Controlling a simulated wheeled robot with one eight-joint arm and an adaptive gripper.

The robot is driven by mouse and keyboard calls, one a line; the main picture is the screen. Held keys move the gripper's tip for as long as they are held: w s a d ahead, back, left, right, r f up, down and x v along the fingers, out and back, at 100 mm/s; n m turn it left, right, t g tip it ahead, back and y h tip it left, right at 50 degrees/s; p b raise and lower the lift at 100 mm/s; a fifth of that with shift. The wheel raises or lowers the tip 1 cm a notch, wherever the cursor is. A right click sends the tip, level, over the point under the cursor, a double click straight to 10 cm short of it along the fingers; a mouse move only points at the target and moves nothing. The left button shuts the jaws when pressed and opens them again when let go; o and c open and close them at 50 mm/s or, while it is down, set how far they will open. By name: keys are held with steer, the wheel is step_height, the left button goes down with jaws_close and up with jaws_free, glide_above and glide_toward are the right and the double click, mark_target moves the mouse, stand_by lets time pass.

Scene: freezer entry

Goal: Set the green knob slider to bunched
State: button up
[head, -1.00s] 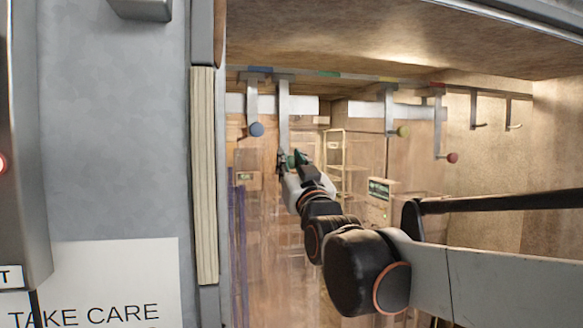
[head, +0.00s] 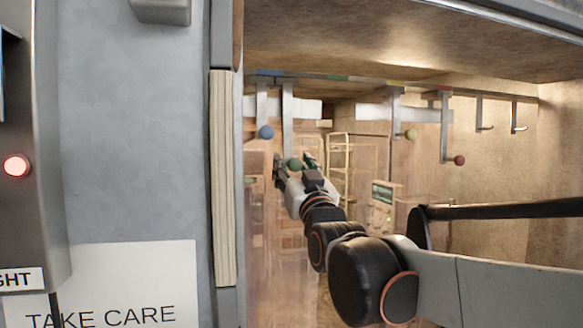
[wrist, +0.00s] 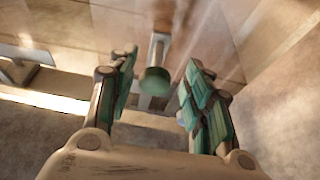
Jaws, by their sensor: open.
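The green knob (head: 294,165) hangs at the lower end of a grey slider bar (head: 287,120) under the overhead rail. In the wrist view the green knob (wrist: 154,81) shows between the two fingers of my gripper (wrist: 158,85), nearer the left finger, with a gap visible on each side. My gripper (head: 294,168) is open around the knob in the head view. I cannot tell whether a finger touches it.
A blue-knob slider (head: 265,132) hangs close on the left. Yellow (head: 411,134) and red (head: 459,160) knob sliders hang to the right, with bare hooks (head: 518,129) beyond. A wooden post (head: 223,180) edges the opening on the left.

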steer(key=v, duration=1.1)
steer(key=shift+s, duration=0.15)
steer(key=shift+f, duration=0.1)
